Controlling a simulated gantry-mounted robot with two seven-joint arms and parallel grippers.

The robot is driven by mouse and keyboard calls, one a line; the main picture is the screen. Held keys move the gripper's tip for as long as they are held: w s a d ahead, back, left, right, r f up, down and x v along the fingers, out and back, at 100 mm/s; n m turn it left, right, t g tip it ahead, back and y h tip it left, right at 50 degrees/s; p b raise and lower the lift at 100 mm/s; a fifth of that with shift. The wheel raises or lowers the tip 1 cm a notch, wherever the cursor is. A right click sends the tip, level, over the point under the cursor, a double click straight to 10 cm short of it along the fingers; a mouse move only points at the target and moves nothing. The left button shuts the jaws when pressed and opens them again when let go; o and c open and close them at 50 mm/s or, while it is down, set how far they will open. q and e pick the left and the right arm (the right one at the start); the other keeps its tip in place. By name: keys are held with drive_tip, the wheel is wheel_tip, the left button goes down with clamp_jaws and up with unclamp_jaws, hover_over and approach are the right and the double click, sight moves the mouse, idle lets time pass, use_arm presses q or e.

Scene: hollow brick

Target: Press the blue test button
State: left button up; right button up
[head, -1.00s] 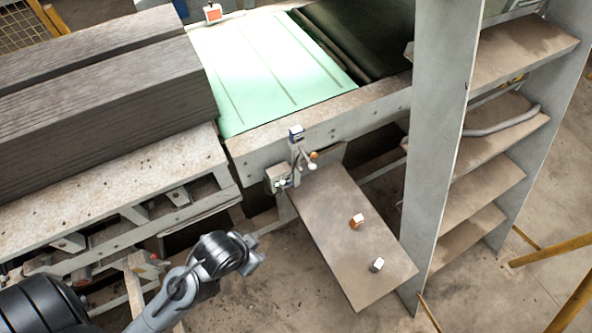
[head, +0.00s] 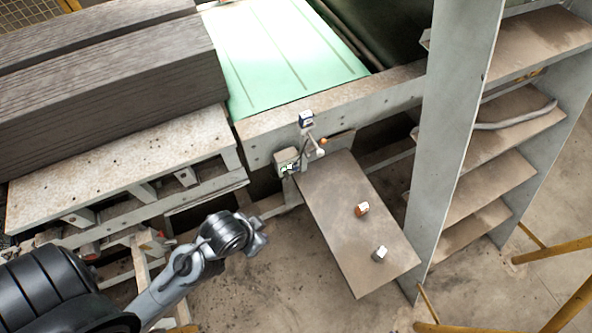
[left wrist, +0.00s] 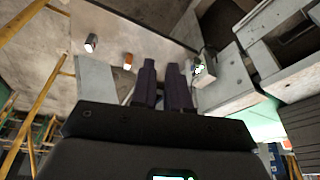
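A small block with a blue face and a pale top (head: 306,119) sits on the beam edge of the green-topped conveyor in the head view; I take it for the blue test button, though it is too small to be sure. My right gripper is not in view.
A grey control box with a green mark (head: 287,162) and an orange knob (head: 322,142) are below the blue block. A grey post (head: 450,130) and shelves stand to the right.

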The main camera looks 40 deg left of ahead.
use_arm(q)
clamp_jaws()
idle(1.0)
idle(0.5)
